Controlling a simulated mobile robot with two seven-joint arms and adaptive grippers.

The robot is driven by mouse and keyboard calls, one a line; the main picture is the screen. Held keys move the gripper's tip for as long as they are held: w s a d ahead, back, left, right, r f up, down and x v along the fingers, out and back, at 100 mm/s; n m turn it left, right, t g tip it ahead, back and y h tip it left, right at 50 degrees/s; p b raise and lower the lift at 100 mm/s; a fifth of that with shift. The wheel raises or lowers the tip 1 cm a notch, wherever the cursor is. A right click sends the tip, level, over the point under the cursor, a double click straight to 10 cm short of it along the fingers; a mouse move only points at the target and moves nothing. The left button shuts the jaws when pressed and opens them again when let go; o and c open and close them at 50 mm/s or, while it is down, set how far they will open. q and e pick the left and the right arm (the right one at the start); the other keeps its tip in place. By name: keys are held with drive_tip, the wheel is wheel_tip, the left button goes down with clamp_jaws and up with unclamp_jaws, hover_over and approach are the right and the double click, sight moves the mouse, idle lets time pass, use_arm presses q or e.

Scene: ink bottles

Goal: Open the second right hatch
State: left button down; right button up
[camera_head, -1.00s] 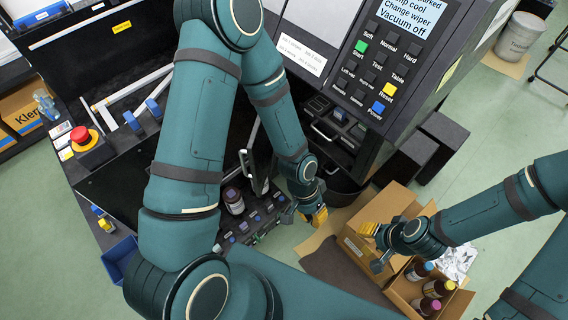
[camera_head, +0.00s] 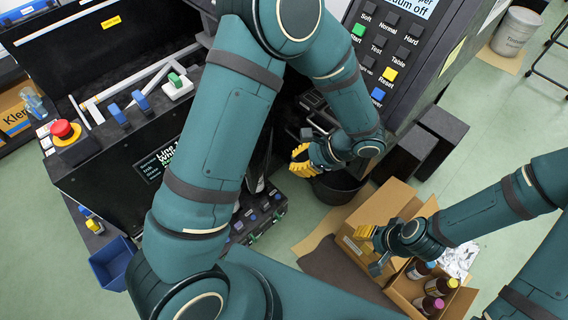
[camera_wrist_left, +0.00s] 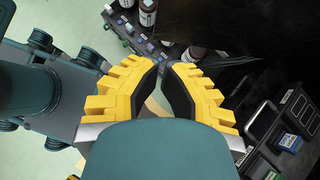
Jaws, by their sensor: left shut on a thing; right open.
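My left gripper (camera_head: 300,160), with yellow fingers, is in front of the dark machine's right-hand compartments. In the left wrist view the left gripper (camera_wrist_left: 166,80) has its fingertips close together against a black panel (camera_wrist_left: 255,45), seemingly the hatch. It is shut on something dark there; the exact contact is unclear. A silver handle (camera_wrist_left: 264,122) shows to its right, apart from the fingers. The second right hatch is mostly hidden by my left arm in the head view. My right gripper (camera_head: 372,250) is open and empty, beside the cardboard box at the lower right.
Several ink bottles stand in the cardboard box (camera_head: 402,292); one dark bottle (camera_head: 436,287) is beside my right gripper. The control panel (camera_head: 393,48) overhangs the compartments. A black bin (camera_head: 340,190) stands below my left gripper.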

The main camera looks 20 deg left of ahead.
sight(252, 172)
use_arm(q)
drive_tip(key=x, duration=0.3)
drive_tip(key=a+r+b+x, duration=0.1)
drive_tip(key=x, duration=0.3)
drive_tip(key=b+x, duration=0.1)
drive_tip(key=x, duration=0.3)
drive_tip(key=shift+s+a+r, duration=0.15)
drive_tip(key=shift+s+r, duration=0.1)
drive_tip(key=shift+s, duration=0.05)
drive_tip(key=shift+s+a, duration=0.1)
drive_tip(key=shift+a, duration=0.4)
